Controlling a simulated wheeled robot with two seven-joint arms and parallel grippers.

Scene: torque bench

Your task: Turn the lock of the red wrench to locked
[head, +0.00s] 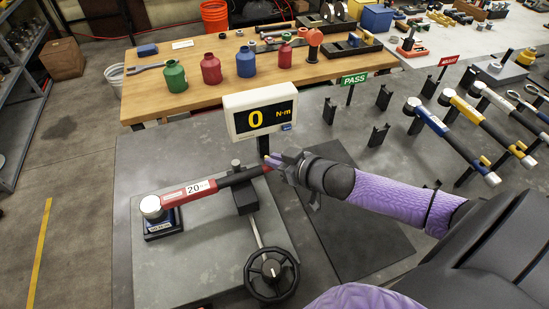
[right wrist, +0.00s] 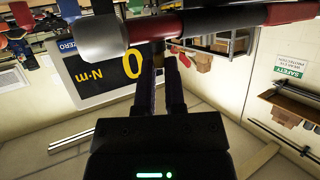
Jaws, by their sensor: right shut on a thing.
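The red wrench (head: 190,191) lies across the bench tester, with its round silver head on a dark block at the left and its black handle over a dark support (head: 246,198). A label on it reads 20. My right gripper (head: 271,162) is at the handle's far right end. In the right wrist view its fingers (right wrist: 159,62) reach up to the dark red collar (right wrist: 154,26), which seems to be the lock, beside the silver end cap (right wrist: 101,40). The gripper is shut on it; the fingertips are partly hidden. My left gripper is not in view.
A display (head: 260,112) reading 0 N·m stands just behind the handle. A black handwheel (head: 271,274) is in front. Other wrenches (head: 437,130) rest on a rack at the right, near a green PASS sign (head: 354,79). Bottles stand on the wooden table (head: 140,101) behind.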

